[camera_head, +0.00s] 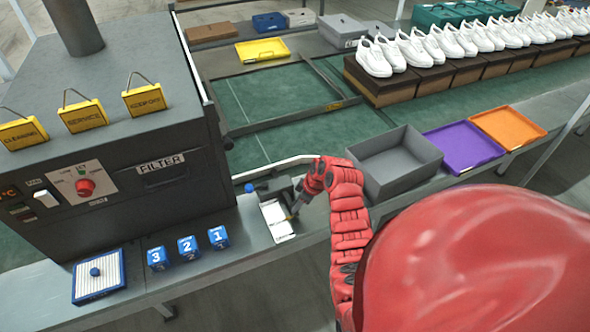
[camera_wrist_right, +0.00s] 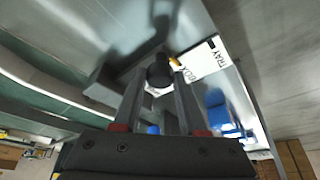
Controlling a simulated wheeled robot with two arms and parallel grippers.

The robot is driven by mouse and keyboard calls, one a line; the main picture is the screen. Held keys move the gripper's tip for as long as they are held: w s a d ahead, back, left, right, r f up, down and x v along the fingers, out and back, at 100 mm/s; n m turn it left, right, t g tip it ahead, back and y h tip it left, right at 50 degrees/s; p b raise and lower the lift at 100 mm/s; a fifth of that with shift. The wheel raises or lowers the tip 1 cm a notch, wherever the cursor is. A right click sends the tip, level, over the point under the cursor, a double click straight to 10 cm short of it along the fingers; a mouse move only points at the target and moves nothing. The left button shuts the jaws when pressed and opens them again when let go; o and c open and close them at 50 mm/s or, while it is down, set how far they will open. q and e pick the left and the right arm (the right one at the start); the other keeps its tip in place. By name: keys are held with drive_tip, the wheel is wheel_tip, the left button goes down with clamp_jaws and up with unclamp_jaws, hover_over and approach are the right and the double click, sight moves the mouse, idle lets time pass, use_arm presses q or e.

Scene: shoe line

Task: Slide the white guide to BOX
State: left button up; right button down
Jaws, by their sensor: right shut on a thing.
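My right gripper (camera_head: 293,211) reaches down beside a white label plate (camera_head: 275,218). In the wrist view, its two fingers (camera_wrist_right: 160,78) are shut on a dark round knob (camera_wrist_right: 159,70) with a pale base. The plate, marked BOX and TRAY (camera_wrist_right: 204,61), lies just right of the knob there, with a small yellow mark near the BOX end. In the head view the white guide (camera_head: 272,166) is a thin rail across the green belt's near edge, between the filter machine and the grey bin. How the knob joins the guide is hidden. My left gripper is out of view.
A grey open bin (camera_head: 395,162), a purple tray (camera_head: 462,147) and an orange tray (camera_head: 507,126) stand right of my gripper. Blue numbered cubes (camera_head: 188,248) and the dark filter machine (camera_head: 130,150) are left. White shoes on boxes line the far side.

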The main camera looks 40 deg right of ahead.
drive_tip(key=shift+d, duration=0.2)
drive_tip(key=shift+c, duration=2.2)
unclamp_jaws()
drive_tip(key=shift+a, duration=0.1)
drive_tip(key=shift+s+r, duration=0.1)
drive_tip(key=shift+r, duration=0.35)
drive_tip(key=v, duration=1.6)
drive_tip(key=shift+d+r, duration=0.2)
drive_tip(key=shift+d, duration=0.05)
